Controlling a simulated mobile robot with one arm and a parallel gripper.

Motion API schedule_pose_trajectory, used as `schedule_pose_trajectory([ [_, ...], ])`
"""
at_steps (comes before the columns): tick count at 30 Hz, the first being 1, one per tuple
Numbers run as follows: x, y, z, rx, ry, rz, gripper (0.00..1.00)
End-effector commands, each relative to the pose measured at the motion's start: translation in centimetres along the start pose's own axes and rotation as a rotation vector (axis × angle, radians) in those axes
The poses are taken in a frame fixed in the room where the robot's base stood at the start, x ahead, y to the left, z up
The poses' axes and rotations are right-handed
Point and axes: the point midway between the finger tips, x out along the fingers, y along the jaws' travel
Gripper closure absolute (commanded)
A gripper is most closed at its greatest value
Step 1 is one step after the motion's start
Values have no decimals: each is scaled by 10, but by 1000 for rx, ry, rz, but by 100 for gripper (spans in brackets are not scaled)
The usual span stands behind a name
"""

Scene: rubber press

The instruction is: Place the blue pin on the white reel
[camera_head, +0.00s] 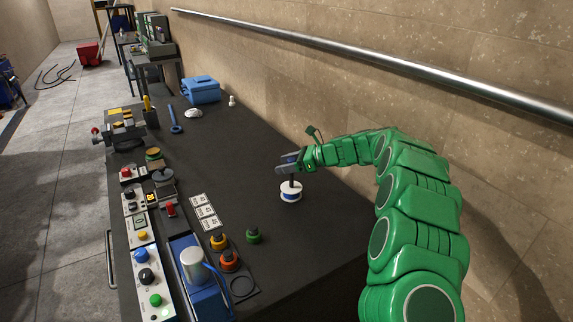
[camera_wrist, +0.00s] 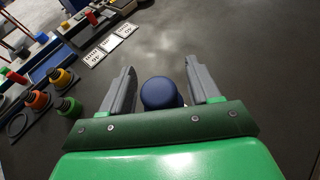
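The blue pin (camera_wrist: 161,93) shows its round dark-blue top between my gripper's fingers in the wrist view, with a gap on each side. In the head view the blue pin (camera_head: 292,159) is partly hidden by the fingers, and a dark stem runs down to the white reel (camera_head: 291,196). The pin looks upright on the reel, which stands on the dark bench top. The reel is mostly hidden in the wrist view. My gripper (camera_wrist: 166,80) is open around the pin's top; in the head view my gripper (camera_head: 284,163) is just above the reel.
The dark bench (camera_head: 245,150) is clear around the reel. Green (camera_head: 253,236) and orange (camera_head: 229,261) knobs, white label cards (camera_head: 204,212) and a blue machine (camera_head: 195,282) are to the left and front. A wall rail runs along the right.

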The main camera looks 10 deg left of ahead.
Motion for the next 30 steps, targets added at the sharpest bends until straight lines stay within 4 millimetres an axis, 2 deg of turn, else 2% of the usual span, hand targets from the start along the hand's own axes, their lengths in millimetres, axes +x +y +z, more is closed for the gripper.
schedule_pose_trajectory([
  [8, -6, 0, 3, 0, 0, -1, 39],
  [17, -55, -1, 2, 1, -1, -3, 39],
  [24, -69, -1, 43, -3, 0, -3, 39],
  [30, -76, 0, 62, -1, -1, 0, 39],
])
